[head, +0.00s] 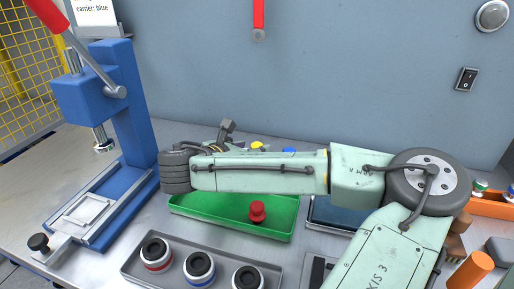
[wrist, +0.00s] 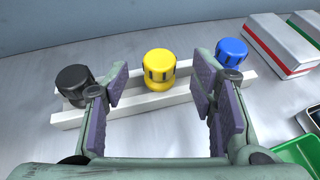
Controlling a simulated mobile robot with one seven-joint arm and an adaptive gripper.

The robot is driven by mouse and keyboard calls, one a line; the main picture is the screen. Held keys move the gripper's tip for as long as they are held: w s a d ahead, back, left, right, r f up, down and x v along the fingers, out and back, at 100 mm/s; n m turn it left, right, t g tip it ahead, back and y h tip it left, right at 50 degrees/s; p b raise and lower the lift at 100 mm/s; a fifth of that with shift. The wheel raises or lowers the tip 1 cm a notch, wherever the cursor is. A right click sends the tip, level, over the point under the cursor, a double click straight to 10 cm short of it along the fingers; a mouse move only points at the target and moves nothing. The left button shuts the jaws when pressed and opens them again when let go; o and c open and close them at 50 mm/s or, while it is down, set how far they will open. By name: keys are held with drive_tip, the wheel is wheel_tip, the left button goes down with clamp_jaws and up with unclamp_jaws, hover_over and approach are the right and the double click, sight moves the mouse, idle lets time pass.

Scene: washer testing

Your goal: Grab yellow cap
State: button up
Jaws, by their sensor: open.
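In the wrist view, the yellow cap (wrist: 160,68) stands upright on a white rack (wrist: 128,103), between a black cap (wrist: 74,82) on the left and a blue cap (wrist: 231,52) on the right. My gripper (wrist: 160,88) is open. Its purple-padded fingers are on either side of the yellow cap in the picture, with visible gaps and no contact. In the head view, only a bit of the yellow cap (head: 257,146) and of the blue cap (head: 289,150) shows behind my arm. My gripper (head: 226,130) is partly hidden there.
A green tray (head: 190,205) holding a red cap (head: 257,211) lies in front of my arm. A blue press (head: 130,110) stands left. A grey tray (head: 215,280) holds several ringed parts. Red-and-green striped boxes (wrist: 280,45) lie right of the rack. A wall rises behind the table.

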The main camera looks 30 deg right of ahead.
drive_tip(key=shift+x, duration=1.05)
drive_tip(key=c, duration=1)
